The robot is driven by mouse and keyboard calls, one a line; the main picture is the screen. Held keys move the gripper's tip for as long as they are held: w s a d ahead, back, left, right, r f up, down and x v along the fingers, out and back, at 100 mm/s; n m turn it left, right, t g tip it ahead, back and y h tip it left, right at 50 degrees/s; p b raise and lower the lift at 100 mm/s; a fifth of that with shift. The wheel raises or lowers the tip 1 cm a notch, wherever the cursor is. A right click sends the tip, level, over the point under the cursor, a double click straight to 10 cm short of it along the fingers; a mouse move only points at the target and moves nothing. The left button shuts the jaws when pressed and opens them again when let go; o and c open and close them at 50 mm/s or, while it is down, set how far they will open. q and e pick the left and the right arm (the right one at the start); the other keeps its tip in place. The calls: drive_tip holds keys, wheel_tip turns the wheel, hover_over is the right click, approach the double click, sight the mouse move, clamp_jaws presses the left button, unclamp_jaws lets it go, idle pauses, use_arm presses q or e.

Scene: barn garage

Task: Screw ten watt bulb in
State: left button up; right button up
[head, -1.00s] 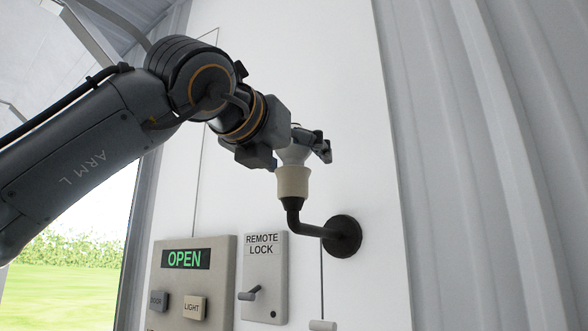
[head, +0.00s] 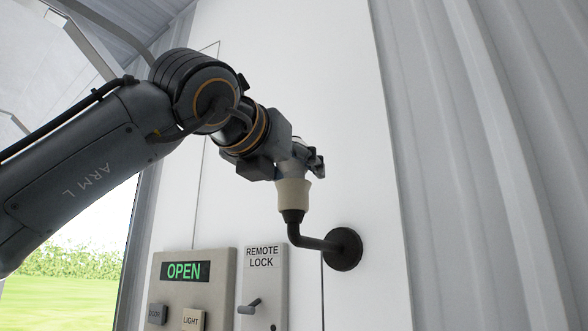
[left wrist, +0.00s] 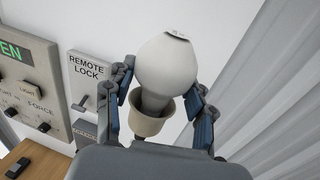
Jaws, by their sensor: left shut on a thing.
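The white bulb (left wrist: 168,68) stands in the mouth of the cream lamp socket (left wrist: 150,118) in the left wrist view, its neck going down inside the rim. How far its base is seated is hidden. My left gripper (left wrist: 162,82) is shut on the bulb, one finger on each side. In the head view, my left gripper (head: 292,160) is just above the socket (head: 293,194) and hides much of the bulb (head: 299,153). The socket sits upright on a dark bent arm (head: 313,241) fixed to the white wall. My right gripper is not in view.
Below left of the lamp are a REMOTE LOCK switch plate (head: 264,282) and a control panel (head: 215,297) with a green OPEN sign. Corrugated metal wall (head: 500,170) fills the right. A wooden surface (left wrist: 42,160) with a small black object shows at the wrist view's lower left.

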use_arm(q)
drive_tip(key=shift+r+m+g+h+p, duration=0.1)
drive_tip(key=shift+m+g+h+p, duration=0.6)
drive_tip(key=shift+h, duration=0.4)
drive_tip(key=shift+w+a+m+h, duration=0.1)
drive_tip(key=shift+m+h, duration=0.3)
drive_tip(key=shift+m+g+h+p, duration=0.8)
drive_tip(key=shift+g+h+p, duration=0.1)
drive_tip(key=shift+g+h, duration=0.1)
drive_tip(key=shift+m+g+h+p, duration=0.8)
drive_tip(key=shift+g+p, duration=0.2)
drive_tip(key=shift+p, duration=0.05)
drive_tip(key=shift+m+g+h, duration=0.3)
drive_tip(key=shift+p, duration=0.35)
